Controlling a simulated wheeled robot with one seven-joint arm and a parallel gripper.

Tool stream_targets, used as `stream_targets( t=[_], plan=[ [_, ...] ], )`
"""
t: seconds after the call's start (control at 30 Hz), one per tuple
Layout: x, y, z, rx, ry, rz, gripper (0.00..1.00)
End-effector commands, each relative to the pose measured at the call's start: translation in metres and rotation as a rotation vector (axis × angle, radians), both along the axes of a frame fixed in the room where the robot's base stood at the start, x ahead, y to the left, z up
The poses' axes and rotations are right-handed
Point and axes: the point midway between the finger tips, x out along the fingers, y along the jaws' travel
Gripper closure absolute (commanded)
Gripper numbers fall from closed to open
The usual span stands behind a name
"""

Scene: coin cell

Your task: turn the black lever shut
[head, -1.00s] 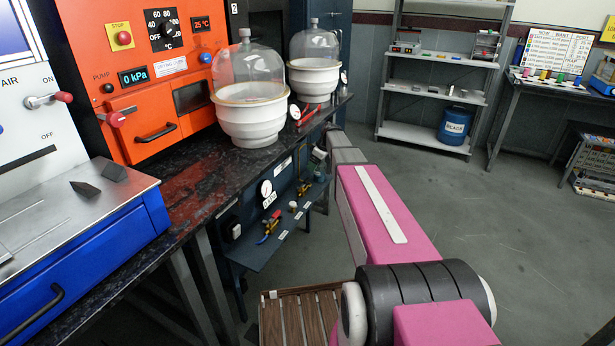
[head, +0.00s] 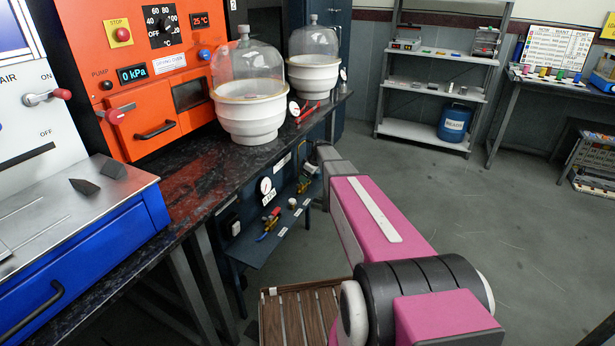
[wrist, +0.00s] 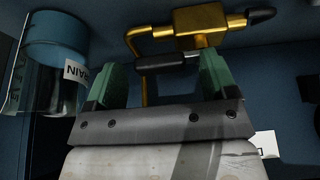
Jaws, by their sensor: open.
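In the wrist view, a brass valve (wrist: 200,22) with bent brass tubing is mounted at the top. A short black bar (wrist: 160,62) lies horizontally beside the tubing, and a black tip (wrist: 262,15) sits at the valve's right end. I cannot tell for sure which of these is the lever. My gripper (wrist: 163,66) is open, its green fingers on either side of the black bar; contact is not clear. In the head view, my arm reaches the dark panel under the bench, and the gripper cannot be made out there.
A blue-topped clear container (wrist: 55,45) labelled DRAIN is left of the fingers. A small white plate (wrist: 266,145) is at right. In the head view, a gauge (head: 266,186) and a low shelf (head: 262,250) with small valves sit under the black bench. Open floor lies right.

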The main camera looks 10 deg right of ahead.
Motion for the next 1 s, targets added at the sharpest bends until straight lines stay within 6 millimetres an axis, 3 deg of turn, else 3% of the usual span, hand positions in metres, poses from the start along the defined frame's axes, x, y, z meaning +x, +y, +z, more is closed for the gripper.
stream_targets(
  t=[0.07, 0.23, 0.67, 1.0],
  plan=[
    [0.000, 0.000, 0.000, 0.000, 0.000, 0.000, 0.21],
    [0.000, 0.000, 0.000, 0.000, 0.000, 0.000, 0.71],
    [-0.003, -0.002, 0.001, 0.000, 0.001, -0.062, 0.71],
    [-0.014, -0.007, 0.001, -0.001, 0.001, -0.316, 0.71]
  ],
)
